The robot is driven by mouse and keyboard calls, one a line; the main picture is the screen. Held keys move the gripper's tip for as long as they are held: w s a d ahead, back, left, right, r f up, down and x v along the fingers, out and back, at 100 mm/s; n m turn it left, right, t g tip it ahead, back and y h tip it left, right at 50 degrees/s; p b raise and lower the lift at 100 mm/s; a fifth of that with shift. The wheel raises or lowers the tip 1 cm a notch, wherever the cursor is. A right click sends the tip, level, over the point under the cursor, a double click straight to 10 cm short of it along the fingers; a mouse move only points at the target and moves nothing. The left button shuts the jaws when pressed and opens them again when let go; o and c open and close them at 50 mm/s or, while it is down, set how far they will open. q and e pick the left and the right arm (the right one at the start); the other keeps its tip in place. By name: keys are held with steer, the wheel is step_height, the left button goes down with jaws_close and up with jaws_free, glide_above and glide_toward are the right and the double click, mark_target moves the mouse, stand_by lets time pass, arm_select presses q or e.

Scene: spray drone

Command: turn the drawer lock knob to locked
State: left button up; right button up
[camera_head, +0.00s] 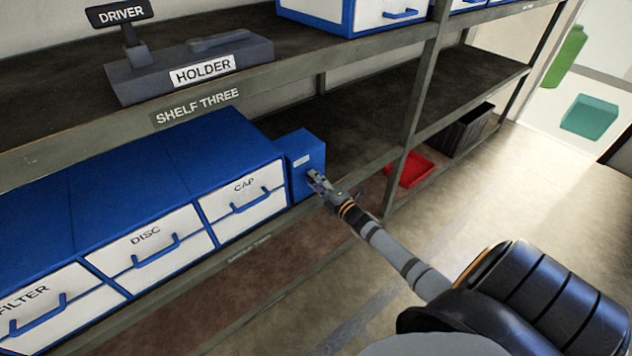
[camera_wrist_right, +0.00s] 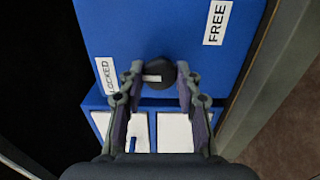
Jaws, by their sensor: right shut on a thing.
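The lock knob (camera_wrist_right: 166,70) is a round black knob on the face of a blue lock box (camera_head: 303,150), which stands at the right end of the drawer row. In the right wrist view, a white mark on the knob extends to its left side, toward the LOCKED label (camera_wrist_right: 105,76). The FREE label (camera_wrist_right: 217,22) is at the upper right. My right gripper (camera_head: 314,179) is shut on the knob, one finger on each side, also in the right wrist view (camera_wrist_right: 161,78). In the head view the gripper hides the knob. My left gripper is out of view.
Blue-topped drawers FILTER (camera_head: 55,310), DISC (camera_head: 155,245) and CAP (camera_head: 242,205) stand left of the lock box, closed. A shelf post (camera_head: 408,120) and a red tray (camera_head: 415,168) are to its right. The upper shelf carries the HOLDER block (camera_head: 130,88).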

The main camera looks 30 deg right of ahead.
steer(key=shift+f, duration=0.1)
stand_by(0.4)
steer(key=o, duration=1.2)
steer(key=shift+c, duration=0.2)
steer(key=s, duration=1.2)
steer(key=shift+d, duration=0.45)
